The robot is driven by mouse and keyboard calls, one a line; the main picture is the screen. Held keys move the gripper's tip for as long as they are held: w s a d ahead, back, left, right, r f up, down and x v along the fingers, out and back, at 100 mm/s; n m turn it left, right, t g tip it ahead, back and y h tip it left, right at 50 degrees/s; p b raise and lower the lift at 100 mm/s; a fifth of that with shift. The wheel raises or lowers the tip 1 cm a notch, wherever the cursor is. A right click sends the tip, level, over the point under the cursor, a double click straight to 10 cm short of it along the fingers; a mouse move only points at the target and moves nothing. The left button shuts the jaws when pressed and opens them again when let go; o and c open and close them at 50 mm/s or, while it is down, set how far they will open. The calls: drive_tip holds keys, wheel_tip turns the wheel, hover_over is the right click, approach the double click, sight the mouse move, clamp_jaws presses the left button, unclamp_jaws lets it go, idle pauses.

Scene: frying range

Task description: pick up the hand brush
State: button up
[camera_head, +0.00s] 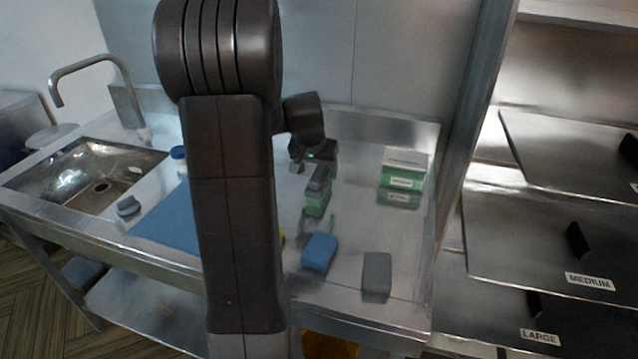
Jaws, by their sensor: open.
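A small green block with a dark grey top (316,203) stands on the steel counter (345,225), right of my arm. It may be the hand brush, but I cannot tell for sure. My gripper (308,171) is open, just behind and above this block, small and dark with a green light. I cannot tell whether its fingers touch the block. My arm fills the middle of the view and hides part of the counter.
A blue sponge (320,252) and a grey sponge (377,273) lie near the front edge. A green and white box (403,169) stands at the back right. A blue mat (163,222) and a sink (85,177) are left. Shelves with trays (545,235) stand right.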

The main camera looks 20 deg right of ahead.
sight(319, 171)
drive_tip(key=x, duration=0.4)
drive_tip(key=shift+w+d+p, duration=0.1)
drive_tip(key=shift+p, duration=0.2)
drive_tip(key=shift+f, duration=0.1)
drive_tip(key=shift+f+b, duration=0.25)
drive_tip(key=shift+b, duration=0.1)
drive_tip(key=shift+c, duration=0.2)
drive_tip(key=c, duration=1.2)
drive_tip(key=shift+r+p, duration=0.5)
drive_tip(key=shift+r, duration=0.05)
wheel_tip(319, 171, up, 9)
drive_tip(key=shift+r+b, duration=0.25)
drive_tip(key=shift+b, duration=0.1)
